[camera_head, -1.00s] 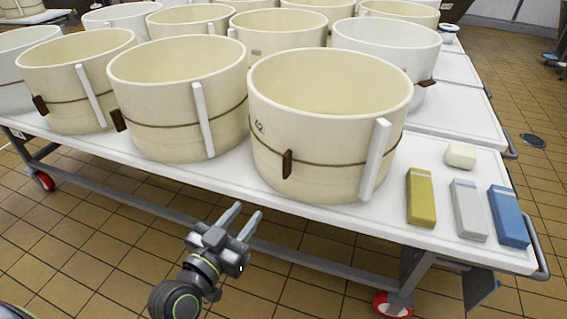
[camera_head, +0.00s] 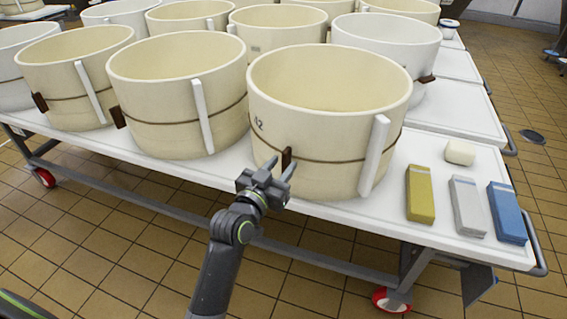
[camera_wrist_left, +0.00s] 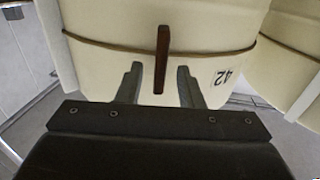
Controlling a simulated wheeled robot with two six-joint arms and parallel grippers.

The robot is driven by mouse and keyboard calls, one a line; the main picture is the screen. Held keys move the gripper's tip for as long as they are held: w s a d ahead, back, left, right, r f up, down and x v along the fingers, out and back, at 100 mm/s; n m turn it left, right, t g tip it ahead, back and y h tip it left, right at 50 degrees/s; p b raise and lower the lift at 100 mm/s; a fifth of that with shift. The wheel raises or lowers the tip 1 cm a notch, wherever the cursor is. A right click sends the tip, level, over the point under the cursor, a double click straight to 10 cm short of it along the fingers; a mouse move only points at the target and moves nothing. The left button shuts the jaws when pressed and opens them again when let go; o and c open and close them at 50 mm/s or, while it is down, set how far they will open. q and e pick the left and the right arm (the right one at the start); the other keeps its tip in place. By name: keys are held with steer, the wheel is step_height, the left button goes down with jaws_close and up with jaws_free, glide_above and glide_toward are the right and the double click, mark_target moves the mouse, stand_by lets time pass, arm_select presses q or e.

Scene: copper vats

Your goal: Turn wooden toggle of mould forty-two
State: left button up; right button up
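The cream mould marked 42 (camera_head: 330,120) stands at the front right of the white table, with a brown cord around it. Its dark brown wooden toggle (camera_head: 287,158) hangs upright on the cord at the mould's front. In the left wrist view the toggle (camera_wrist_left: 162,60) stands upright between the two fingers, with a gap on each side, and the number label (camera_wrist_left: 222,76) is upside down at the right. My left gripper (camera_head: 281,166) is open and empty, its fingertips close to the toggle's lower part. I cannot tell if they touch the mould. My right gripper is not in view.
More moulds stand to the left, such as a cream one (camera_head: 180,100), and behind. A white upright strip (camera_head: 374,155) is on the mould's right side. Yellow (camera_head: 420,194), grey (camera_head: 468,206) and blue (camera_head: 507,212) blocks lie at the table's right. The floor in front is clear.

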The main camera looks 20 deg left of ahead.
arm_select(q)
steer(key=shift+w+d, duration=0.1)
steer(key=shift+w, duration=0.85)
jaws_close()
